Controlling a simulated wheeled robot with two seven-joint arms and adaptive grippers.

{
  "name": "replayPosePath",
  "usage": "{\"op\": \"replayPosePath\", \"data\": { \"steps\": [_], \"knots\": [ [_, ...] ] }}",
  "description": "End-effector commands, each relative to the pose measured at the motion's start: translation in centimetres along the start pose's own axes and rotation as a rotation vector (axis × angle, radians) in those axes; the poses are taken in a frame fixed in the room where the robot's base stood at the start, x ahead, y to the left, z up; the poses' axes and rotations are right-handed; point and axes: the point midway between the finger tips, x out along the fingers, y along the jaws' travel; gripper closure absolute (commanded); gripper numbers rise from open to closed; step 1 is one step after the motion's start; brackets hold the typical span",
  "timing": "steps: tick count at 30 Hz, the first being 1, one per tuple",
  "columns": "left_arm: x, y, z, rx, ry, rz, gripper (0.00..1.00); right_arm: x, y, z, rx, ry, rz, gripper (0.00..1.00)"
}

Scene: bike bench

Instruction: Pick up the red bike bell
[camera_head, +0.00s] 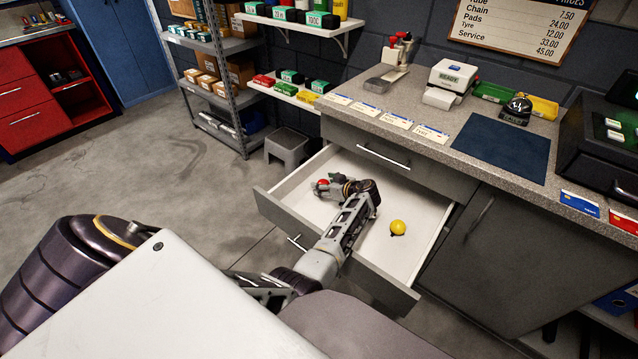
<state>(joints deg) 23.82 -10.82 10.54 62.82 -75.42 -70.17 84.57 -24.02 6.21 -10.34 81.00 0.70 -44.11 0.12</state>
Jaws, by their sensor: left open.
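The red bike bell (322,183) is a small red dome inside the open drawer (430,242), near its far left corner. It shows only in part, between or just beside the fingers of my left gripper (325,187). My left arm reaches over the drawer front and down into the drawer. The left gripper is open and its fingers are at the bell; whether they touch it cannot be told at this size. My right gripper is out of view.
A yellow bell (398,227) lies in the drawer, right of my arm. The counter (420,115) above holds price cards, a card reader (452,78), a dark mat (502,146) and a black domed object (516,109). A grey stool (287,147) stands left of the drawer.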

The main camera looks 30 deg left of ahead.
Motion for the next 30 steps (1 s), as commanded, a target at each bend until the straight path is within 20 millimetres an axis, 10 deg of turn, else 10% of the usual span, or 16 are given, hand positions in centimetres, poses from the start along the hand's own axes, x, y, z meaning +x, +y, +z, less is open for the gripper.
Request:
{"op": "replayPosePath", "data": {
  "steps": [18, 30],
  "knots": [
    [-0.16, 0.02, 0.27, 0.000, -0.001, 0.000, 0.35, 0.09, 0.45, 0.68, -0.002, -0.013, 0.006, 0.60],
    [-0.15, 0.03, 0.24, 0.000, 0.000, 0.000, 0.77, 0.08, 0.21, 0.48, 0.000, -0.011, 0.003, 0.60]
  ]
}}
